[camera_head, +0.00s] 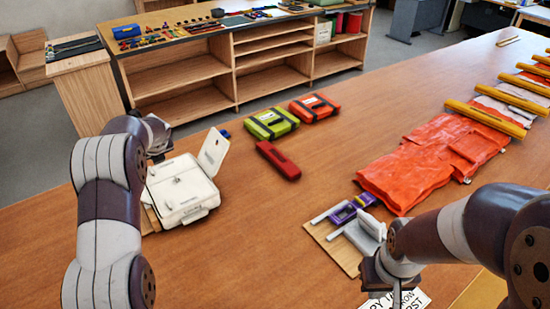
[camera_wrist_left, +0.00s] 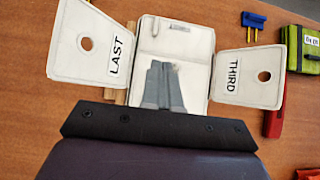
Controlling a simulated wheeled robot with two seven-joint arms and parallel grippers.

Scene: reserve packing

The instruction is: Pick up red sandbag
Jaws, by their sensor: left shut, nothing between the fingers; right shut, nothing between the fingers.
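A long red block-like object (camera_head: 278,160), which looks like the red sandbag, lies flat on the wooden table right of the white container (camera_head: 183,190). It also shows partly at the right of the left wrist view (camera_wrist_left: 275,112), beside the container's flap marked THIRD. My left gripper (camera_wrist_left: 163,86) is shut and empty above the container, apart from the red object and left of it. My right gripper (camera_head: 384,292) is low at the front right by a small board, far from the red object; it is shut and empty, its fingertips mostly hidden.
Green (camera_head: 271,123) and orange (camera_head: 314,107) strapped cases lie just behind the red object. Orange-red fabric (camera_head: 405,175) with yellow bars (camera_head: 485,119) covers the right side. The table's middle is clear.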

